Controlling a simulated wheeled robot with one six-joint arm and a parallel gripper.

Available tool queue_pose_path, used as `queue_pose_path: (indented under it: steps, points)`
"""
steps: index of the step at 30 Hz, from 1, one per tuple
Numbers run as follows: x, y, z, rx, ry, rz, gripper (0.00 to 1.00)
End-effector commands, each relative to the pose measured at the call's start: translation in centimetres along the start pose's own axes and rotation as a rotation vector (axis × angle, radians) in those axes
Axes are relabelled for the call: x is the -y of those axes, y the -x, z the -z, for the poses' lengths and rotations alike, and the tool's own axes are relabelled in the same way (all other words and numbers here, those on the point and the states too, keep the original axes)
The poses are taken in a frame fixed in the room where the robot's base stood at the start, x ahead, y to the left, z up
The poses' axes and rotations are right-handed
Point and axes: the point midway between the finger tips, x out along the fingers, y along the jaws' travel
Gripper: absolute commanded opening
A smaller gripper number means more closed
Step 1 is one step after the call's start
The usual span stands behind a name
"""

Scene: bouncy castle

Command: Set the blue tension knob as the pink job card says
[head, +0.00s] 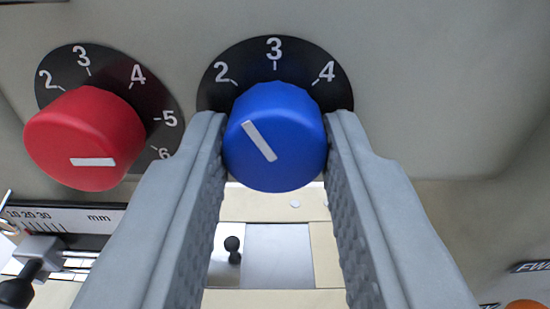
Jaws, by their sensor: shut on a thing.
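The blue tension knob (285,120) sits in the upper middle, on a black dial plate (251,60) marked 2, 3 and 4. The white line on its face slants to the upper left, towards the side of the 2, between 2 and 3. The knob's exact setting is hard to read from this angle. My gripper (274,132) is shut on the blue knob, one finger touching each side. The lower part of the dial plate is hidden behind the knob and fingers. The pink job card is not in view.
A red knob (95,125) on a similar dial stands close on the left, its white line pointing right. A millimetre scale (75,216) and a black-knobbed lever (18,290) are at lower left. An orange part (525,304) shows at lower right. The grey panel (440,90) right of the blue knob is bare.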

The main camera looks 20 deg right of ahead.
Motion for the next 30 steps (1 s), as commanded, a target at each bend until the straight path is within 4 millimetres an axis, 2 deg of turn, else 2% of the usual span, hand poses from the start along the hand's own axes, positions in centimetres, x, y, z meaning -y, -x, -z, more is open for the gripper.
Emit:
queue_pose_path:
  steps: [30]
  points:
    - [0.13,0.04,0.02,0.001,-0.962,-0.001,0.05]
